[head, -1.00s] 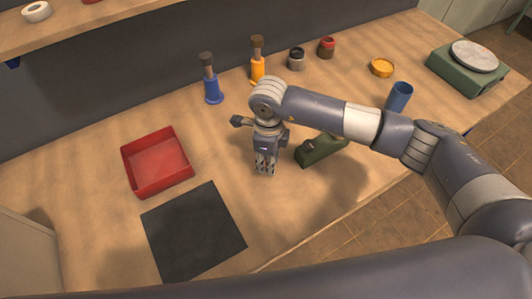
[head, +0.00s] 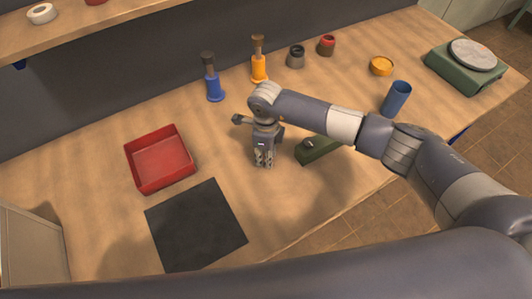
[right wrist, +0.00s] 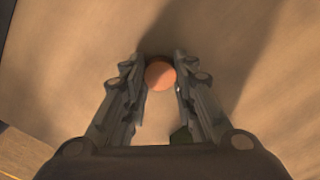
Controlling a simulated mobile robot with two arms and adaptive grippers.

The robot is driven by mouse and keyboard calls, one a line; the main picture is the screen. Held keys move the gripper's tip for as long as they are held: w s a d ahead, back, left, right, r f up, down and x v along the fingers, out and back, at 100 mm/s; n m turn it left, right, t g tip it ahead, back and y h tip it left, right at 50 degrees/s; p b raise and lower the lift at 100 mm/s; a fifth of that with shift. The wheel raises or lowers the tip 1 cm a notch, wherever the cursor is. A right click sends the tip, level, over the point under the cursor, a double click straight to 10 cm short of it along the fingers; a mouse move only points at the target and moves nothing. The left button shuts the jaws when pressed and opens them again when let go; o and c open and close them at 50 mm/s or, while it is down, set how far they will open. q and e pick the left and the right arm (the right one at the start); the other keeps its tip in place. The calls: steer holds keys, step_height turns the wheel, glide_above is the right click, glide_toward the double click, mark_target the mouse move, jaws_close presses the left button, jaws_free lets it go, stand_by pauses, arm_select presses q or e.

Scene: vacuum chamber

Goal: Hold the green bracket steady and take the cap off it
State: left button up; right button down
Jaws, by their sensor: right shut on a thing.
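The green bracket (head: 318,150) lies on the bench just right of my right gripper (head: 263,163), partly hidden behind my right arm. A small dark round spot shows on its top. My right gripper points down over the bench, apart from the bracket in the head view. In the right wrist view my right gripper (right wrist: 160,78) is shut on a round orange piece (right wrist: 160,75), which looks like the cap. A sliver of green (right wrist: 181,135) shows between the fingers near the palm. My left gripper is not in view.
A red tray (head: 187,174) and a dark mat (head: 195,225) lie to the left. Blue (head: 214,88) and orange (head: 259,68) upright pieces stand behind.

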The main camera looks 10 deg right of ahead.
steer(key=c, duration=1.3)
jaws_free()
steer(key=shift+f, duration=0.1)
steer(key=shift+r, duration=0.2)
steer(key=shift+w+r, duration=0.1)
steer(key=shift+r, duration=0.2)
step_height(320, 180, up, 11)
steer(key=b, duration=0.3)
steer(key=shift+r, duration=0.15)
